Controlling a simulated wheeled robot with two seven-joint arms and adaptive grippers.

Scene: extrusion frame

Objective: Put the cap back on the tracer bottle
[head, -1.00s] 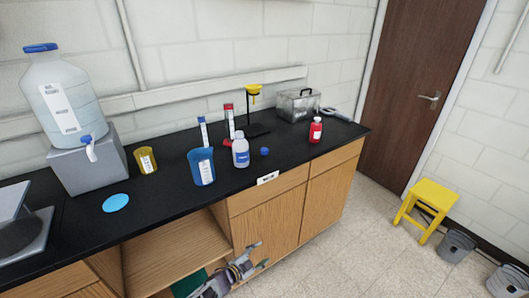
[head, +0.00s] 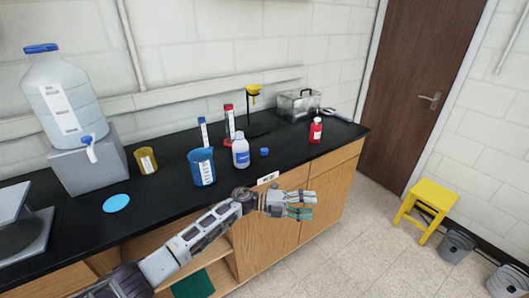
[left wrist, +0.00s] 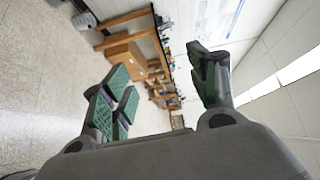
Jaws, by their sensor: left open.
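A white bottle with a blue label (head: 240,153) stands upright on the black counter; no blue cap shows on its top. A small blue cap (head: 264,152) lies on the counter just right of it. A red bottle (head: 316,130) with a white top stands farther right. My left gripper (head: 302,206) is open and empty in front of the cabinet doors, below the counter's front edge, apart from bottle and cap. Its spread fingers also show in the left wrist view (left wrist: 160,88). My right gripper is out of view.
A blue beaker (head: 201,168) stands left of the white bottle. A yellow cup (head: 146,160) and a large water jug (head: 64,95) are farther left. A metal box (head: 298,105) stands at the back. The counter between cap and red bottle is clear.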

